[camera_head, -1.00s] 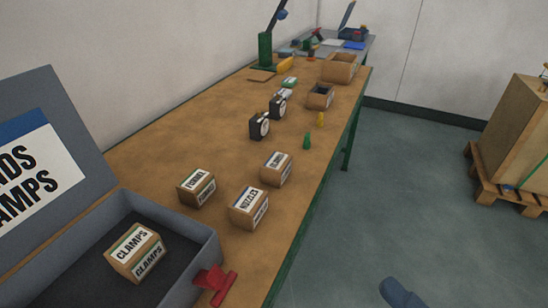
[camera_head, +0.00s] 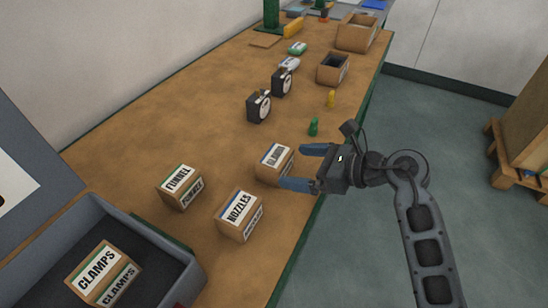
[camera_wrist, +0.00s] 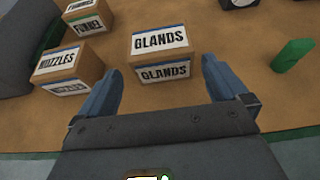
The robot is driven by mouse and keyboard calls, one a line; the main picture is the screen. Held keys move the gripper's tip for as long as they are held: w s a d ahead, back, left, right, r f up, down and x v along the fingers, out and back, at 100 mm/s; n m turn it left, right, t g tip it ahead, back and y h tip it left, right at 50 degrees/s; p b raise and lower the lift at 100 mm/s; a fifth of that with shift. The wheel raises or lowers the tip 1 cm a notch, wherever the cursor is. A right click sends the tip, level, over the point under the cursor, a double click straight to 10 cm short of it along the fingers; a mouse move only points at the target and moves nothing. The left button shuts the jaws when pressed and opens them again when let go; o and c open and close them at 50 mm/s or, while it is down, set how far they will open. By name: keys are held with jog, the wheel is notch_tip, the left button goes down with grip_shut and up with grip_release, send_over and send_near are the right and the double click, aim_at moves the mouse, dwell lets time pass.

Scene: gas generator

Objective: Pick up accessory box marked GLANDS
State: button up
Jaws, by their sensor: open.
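The GLANDS box (camera_head: 270,170) is a small brown box with a white label edged in blue. It stands upright on the wooden bench near its right edge. In the wrist view the GLANDS box (camera_wrist: 160,52) lies ahead of my fingers, its label readable on the top and the near side. My gripper (camera_head: 300,167) is open, with blue fingers pointing at the box from the bench's edge side. In the wrist view my gripper (camera_wrist: 165,88) has one finger to each side of the box's near end. I cannot tell whether a finger touches it.
The NOZZLES box (camera_head: 240,214) stands close to the near finger, with the FUNNEL box (camera_head: 180,187) behind it. A grey case (camera_head: 165,262) holds the CLAMPS box (camera_head: 104,273). A green figure-like piece (camera_head: 314,127) and black gauges (camera_head: 259,106) stand farther along the bench.

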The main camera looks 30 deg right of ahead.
aim_at(275, 164)
jog(key=x, duration=0.7)
jog(key=shift+w+f, duration=0.15)
jog(key=shift+f, duration=0.05)
jog(key=shift+c, duration=0.3)
jog(key=c, duration=0.7)
jog(key=shift+c, duration=0.6)
jog(key=shift+r, duration=0.15)
